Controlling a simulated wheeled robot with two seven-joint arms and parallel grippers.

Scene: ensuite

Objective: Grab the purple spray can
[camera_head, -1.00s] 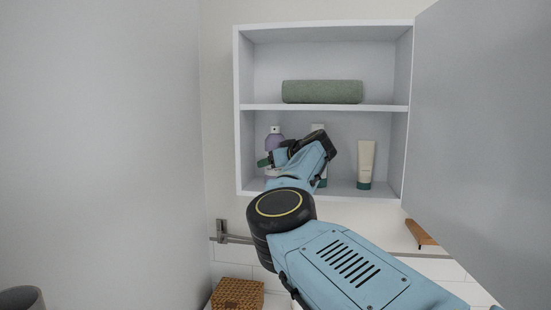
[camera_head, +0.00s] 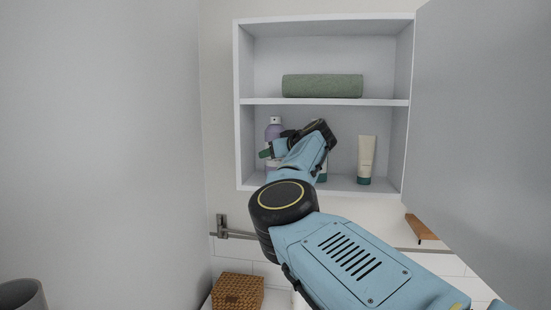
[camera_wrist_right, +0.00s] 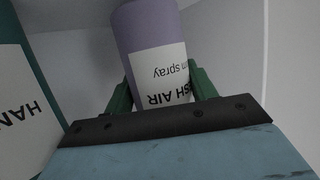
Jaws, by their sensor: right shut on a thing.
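The purple spray can (camera_head: 273,131) stands upright on the lower shelf of the open wall cabinet, at its left side. Its white cap shows above my arm, and its lower part is mostly hidden. In the right wrist view the purple can (camera_wrist_right: 150,30) with its white label is between the green fingers of my right gripper (camera_wrist_right: 160,85), which is shut on it. In the head view my right gripper (camera_head: 268,153) is at the can, partly hidden by my wrist. My left gripper is not in view.
The wall cabinet (camera_head: 243,140) holds a rolled green towel (camera_head: 322,86) on its upper shelf. A cream tube (camera_head: 366,157) stands right of my arm. A white and teal container (camera_wrist_right: 30,110) is close beside the gripper. The cabinet door (camera_head: 480,130) hangs open at right. A wicker box (camera_head: 238,291) sits below.

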